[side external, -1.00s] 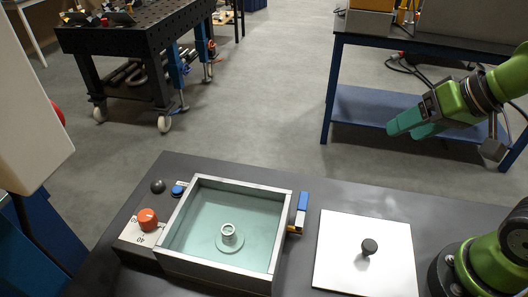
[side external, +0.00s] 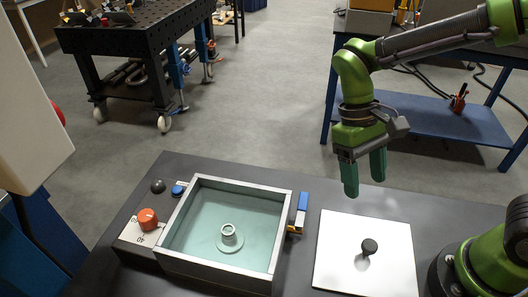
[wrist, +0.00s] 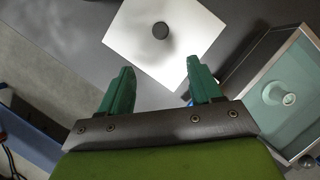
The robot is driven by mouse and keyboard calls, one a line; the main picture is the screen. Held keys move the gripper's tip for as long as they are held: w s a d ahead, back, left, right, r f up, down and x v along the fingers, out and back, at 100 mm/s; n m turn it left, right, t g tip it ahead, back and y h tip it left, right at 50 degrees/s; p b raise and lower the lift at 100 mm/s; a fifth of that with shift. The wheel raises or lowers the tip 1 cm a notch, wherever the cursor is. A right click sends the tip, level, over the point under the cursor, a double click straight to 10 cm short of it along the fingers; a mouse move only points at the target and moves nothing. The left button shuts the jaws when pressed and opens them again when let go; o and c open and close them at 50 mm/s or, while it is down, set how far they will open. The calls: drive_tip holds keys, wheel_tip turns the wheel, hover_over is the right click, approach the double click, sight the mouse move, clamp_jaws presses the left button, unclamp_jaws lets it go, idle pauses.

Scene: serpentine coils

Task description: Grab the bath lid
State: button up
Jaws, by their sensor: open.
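The bath lid (side external: 340,262) is a flat white square plate with a dark round knob (side external: 369,246) near its middle. It lies on the dark table to the right of the bath (side external: 190,260), an open grey-walled box with pale green liquid. My gripper (side external: 364,188) is open and empty, pointing down, above and behind the lid, apart from it. In the wrist view, the lid (wrist: 135,30) and its knob (wrist: 160,30) show beyond the open green fingers (wrist: 160,85).
Inside the bath stands a small pale ring-shaped piece (side external: 229,236). An orange knob (side external: 148,218) and a blue button (side external: 178,191) sit at its left. A blue and white block (side external: 299,212) sits at its right wall. The table (side external: 440,215) is bare around the lid.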

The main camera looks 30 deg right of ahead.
hover_over(370, 244)
drive_tip(key=w, duration=0.3)
wheel_tip(370, 244, down, 9)
drive_tip(key=shift+s+d+r, duration=0.1)
drive_tip(key=x, duration=0.5)
drive_tip(key=shift+s, duration=0.2)
clamp_jaws()
